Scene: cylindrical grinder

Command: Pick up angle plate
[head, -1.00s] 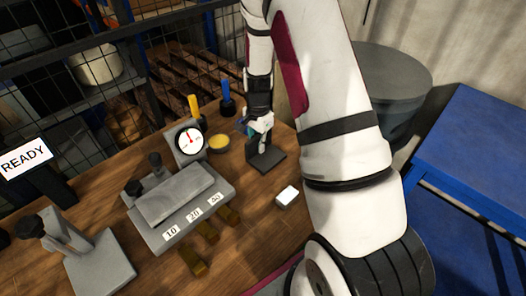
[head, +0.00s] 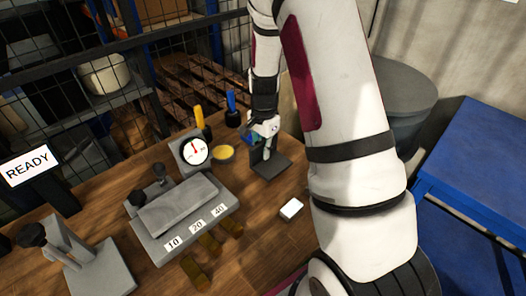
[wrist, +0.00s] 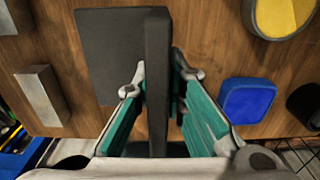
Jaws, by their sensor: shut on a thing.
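The angle plate (head: 272,166) is dark grey, with a flat base on the wooden bench and an upright wall. In the wrist view its upright wall (wrist: 158,70) runs between my fingers and its base shows to the left. My gripper (head: 265,130) is over the plate from above, with its teal-lined fingers (wrist: 160,88) on either side of the upright wall, shut on it. The plate looks upright; whether its base touches the bench is hard to tell.
A dial gauge (head: 195,151) and a yellow-topped round dish (head: 223,153) stand left of the plate. A small white block (head: 291,208) lies in front. A grey fixture (head: 187,215) with numbered labels is at left. Blue and yellow-handled items stand behind.

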